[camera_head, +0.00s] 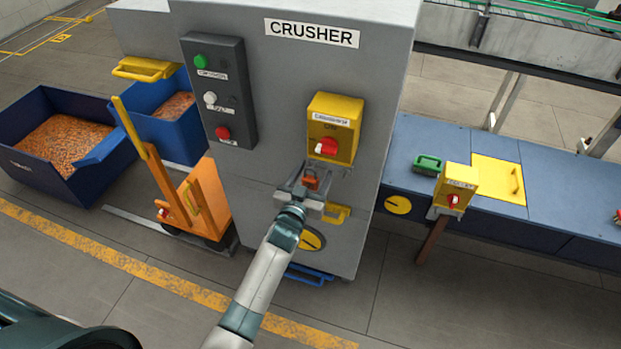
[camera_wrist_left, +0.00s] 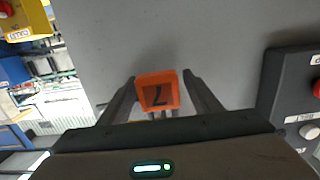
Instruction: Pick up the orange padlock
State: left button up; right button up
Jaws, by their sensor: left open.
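The orange padlock (camera_head: 311,182) hangs on the grey front of the crusher cabinet (camera_head: 350,225), just below the yellow switch box (camera_head: 345,108) with its red knob. My left gripper (camera_head: 308,178) is open at the padlock, with one finger on each side. In the left wrist view the gripper (camera_wrist_left: 160,90) has gaps between both fingers and the padlock. The padlock's shackle is mostly hidden. My right gripper is not in view.
A dark button panel (camera_head: 218,90) is left of the switch box. A yellow handle (camera_head: 338,214) sits close to the gripper's lower right. An orange cart (camera_head: 190,205) and blue bins (camera_head: 75,140) stand left; a blue bench (camera_head: 415,155) stands right.

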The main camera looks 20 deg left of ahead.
pick_arm(q)
jog(key=shift+w, duration=0.25)
jog(key=c, duration=1.3)
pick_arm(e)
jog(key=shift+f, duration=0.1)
